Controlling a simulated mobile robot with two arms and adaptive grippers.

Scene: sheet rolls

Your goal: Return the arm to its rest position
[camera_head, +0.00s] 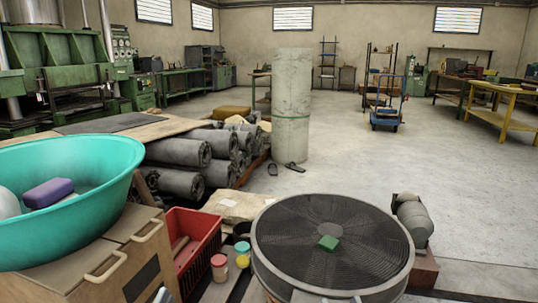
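A teal basin (100,165) stands near left, beside a red crate (190,255) and small jars (219,267). A pale column (291,105) rises behind. Open floor (400,160) lies right.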

